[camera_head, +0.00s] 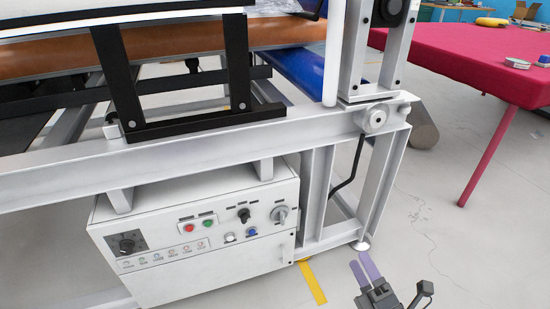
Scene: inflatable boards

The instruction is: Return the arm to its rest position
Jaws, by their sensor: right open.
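My right gripper (366,270) shows at the bottom right of the head view, low over the grey floor. Its two purple fingers point up and to the left, with nothing seen between them. It is open and empty, apart from the white machine frame. My left gripper is not in the view.
A white machine frame (190,158) fills the left and middle. A control box (215,240) with knobs and buttons sits under it. A red-covered table (470,55) stands at the right on a red leg. Yellow tape (312,282) marks the floor.

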